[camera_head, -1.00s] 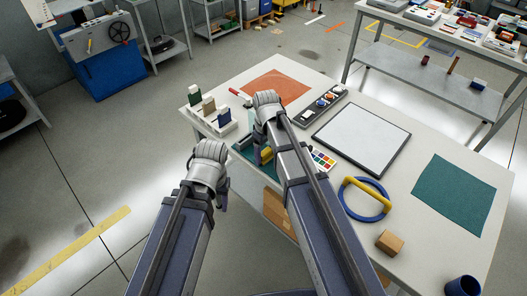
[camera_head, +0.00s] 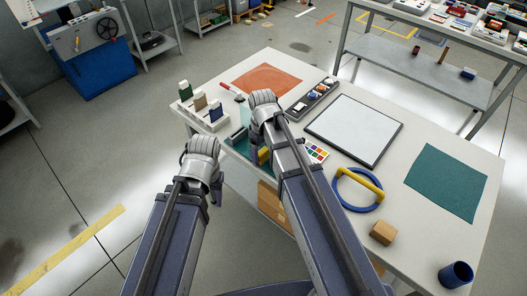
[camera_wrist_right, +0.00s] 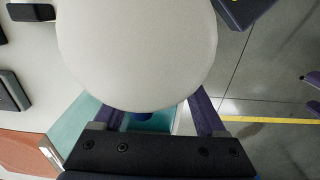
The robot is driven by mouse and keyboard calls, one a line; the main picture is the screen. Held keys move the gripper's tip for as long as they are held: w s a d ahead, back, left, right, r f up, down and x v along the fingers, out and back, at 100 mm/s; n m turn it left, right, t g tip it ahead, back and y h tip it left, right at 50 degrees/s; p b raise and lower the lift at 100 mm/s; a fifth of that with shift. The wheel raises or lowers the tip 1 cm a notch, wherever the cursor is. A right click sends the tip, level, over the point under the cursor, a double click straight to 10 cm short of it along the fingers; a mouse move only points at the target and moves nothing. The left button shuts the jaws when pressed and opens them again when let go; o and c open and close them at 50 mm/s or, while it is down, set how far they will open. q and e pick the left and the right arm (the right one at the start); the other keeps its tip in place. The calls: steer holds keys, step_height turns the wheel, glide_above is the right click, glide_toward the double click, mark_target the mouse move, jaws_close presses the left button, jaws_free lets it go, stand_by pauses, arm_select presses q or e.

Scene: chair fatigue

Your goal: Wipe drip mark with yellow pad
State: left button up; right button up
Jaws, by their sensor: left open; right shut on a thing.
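The right arm hides much of both. In the right wrist view, my right gripper (camera_wrist_right: 156,112) has a large pale rounded thing (camera_wrist_right: 138,50) between and beyond its fingers, with a small blue part below it; this looks unlike the yellow piece. My left gripper (camera_head: 215,192) is open and empty, off the table's left front edge. I cannot make out a drip mark; the held thing and arm cover part of the surface.
A teal mat (camera_head: 236,148) lies under the right gripper.

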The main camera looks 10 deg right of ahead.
mark_target(244, 146)
steer(key=shift+w+a, duration=1)
steer(key=shift+w, duration=0.2)
steer(key=shift+w, duration=0.1)
steer(key=shift+w+a, duration=0.85)
steer(key=shift+w, duration=0.2)
steer(key=shift+w+a, duration=0.5)
steer(key=shift+w, duration=0.15)
steer(key=shift+w+a, duration=0.45)
steer(key=shift+w, duration=0.2)
steer(key=shift+f, duration=0.1)
steer(key=shift+s+d, duration=0.1)
steer(key=shift+s, duration=0.1)
